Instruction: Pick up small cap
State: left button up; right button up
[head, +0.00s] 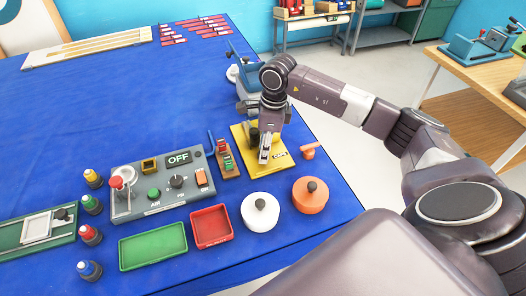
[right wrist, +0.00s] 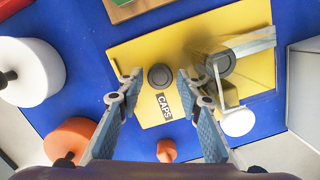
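A small dark round cap (right wrist: 160,76) lies on a yellow board marked CAPS (right wrist: 130,55) in the right wrist view. A second dark round piece (right wrist: 222,63) sits to its right, partly behind a see-through part. In the head view my right gripper (head: 265,155) is over the yellow board (head: 240,134) and hides the caps there. In the right wrist view its fingers (right wrist: 158,84) are spread apart, with the small cap showing between and just beyond the tips. Nothing is held. My left gripper is not in view.
A white drum (head: 260,212) and an orange drum (head: 310,195) with dark knobs stand nearby. A small orange piece (head: 309,150) is right of the board. Red (head: 213,244) and green (head: 152,266) trays and a grey control box (head: 130,205) lie left. The blue table's far middle is clear.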

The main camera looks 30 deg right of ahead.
jog(key=shift+f, duration=0.3)
jog(key=c, duration=0.5)
jog(key=shift+c, duration=0.2)
jog(key=shift+r, duration=0.15)
